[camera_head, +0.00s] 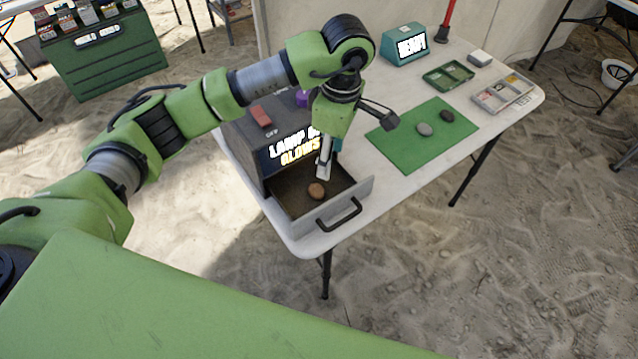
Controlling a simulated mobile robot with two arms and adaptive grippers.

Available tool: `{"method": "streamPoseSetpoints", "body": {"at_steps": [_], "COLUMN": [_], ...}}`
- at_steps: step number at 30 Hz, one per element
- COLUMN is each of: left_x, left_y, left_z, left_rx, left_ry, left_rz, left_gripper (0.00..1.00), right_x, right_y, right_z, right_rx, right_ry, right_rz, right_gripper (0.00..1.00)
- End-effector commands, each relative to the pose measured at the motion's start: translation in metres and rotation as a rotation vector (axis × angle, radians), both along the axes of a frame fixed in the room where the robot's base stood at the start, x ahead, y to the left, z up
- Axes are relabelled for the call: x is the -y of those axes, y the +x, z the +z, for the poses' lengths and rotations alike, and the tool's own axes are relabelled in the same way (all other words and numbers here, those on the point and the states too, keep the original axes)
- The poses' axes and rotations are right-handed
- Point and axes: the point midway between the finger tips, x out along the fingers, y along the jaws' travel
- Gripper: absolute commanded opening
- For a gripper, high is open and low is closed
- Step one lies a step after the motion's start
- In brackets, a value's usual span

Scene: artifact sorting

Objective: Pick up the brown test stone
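The brown test stone (316,191) lies inside the open drawer (365,186) of a grey box, near the drawer's front. My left gripper (323,176) points down into the drawer, with its fingertips just above and behind the stone. A small gap seems to show between the fingertips and the stone. The fingers overlap in this view, so I cannot tell how far they are apart. My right gripper is not in view.
The box (244,145) carries a red switch and a lit sign. A green mat (405,155) holds a grey stone (424,129) and a dark stone (447,116). A green tray (436,84), a compartment tray (484,104) and a teal sign box (388,48) stand farther back.

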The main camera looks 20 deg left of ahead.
Motion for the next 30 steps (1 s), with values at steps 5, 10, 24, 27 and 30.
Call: {"method": "streamPoseSetpoints", "body": {"at_steps": [5, 10, 24, 27, 30], "left_x": [-0.018, -0.022, -0.026, -0.027, -0.028], "left_y": [0.003, 0.003, 0.002, 0.001, 0.002], "left_z": [-0.007, -0.041, -0.093, -0.109, -0.123], "left_rx": [0.003, 0.001, 0.001, 0.000, 0.002], "left_ry": [0.063, 0.060, 0.057, 0.056, 0.056], "left_rz": [0.009, 0.010, 0.008, 0.008, 0.009], "left_gripper": [0.47, 0.47, 0.47, 0.47, 0.47], "right_x": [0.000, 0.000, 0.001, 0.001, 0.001], "right_y": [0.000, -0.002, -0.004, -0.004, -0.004], "right_z": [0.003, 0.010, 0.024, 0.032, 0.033], "right_rx": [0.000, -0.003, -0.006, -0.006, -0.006], "right_ry": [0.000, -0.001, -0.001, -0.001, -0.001], "right_rz": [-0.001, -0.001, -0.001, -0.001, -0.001], "right_gripper": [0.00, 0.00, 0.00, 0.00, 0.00]}}
